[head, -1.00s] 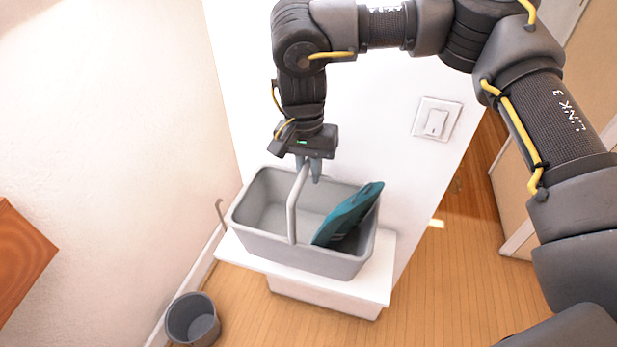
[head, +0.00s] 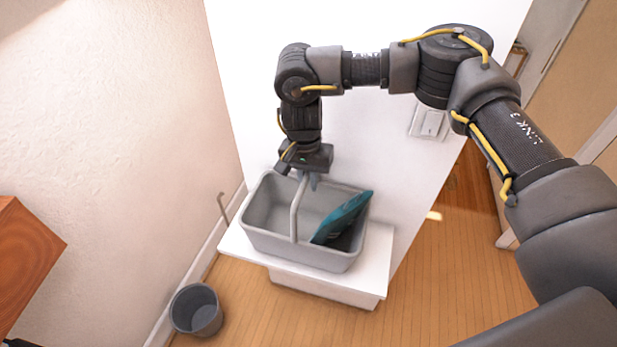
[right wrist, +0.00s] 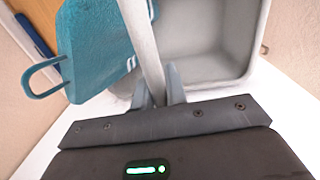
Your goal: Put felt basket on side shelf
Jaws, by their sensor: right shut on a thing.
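The grey felt basket (head: 300,247) is on or just above the white side shelf (head: 375,262) by the white wall; I cannot tell whether its base touches. A teal item with a loop (head: 343,217) leans inside its right part. My right gripper (head: 305,180) is shut on the basket's upright handle, near the far side. In the right wrist view the handle (right wrist: 141,38) runs between the fingers (right wrist: 162,88), with the teal item (right wrist: 95,45) to its left. My left gripper is not in view.
A dark grey bin (head: 196,310) stands on the wooden floor left of the shelf. A wooden furniture corner (head: 25,260) juts in at the left. A light switch (head: 429,122) is on the wall behind my right arm. A hook (head: 222,207) is near the shelf's left end.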

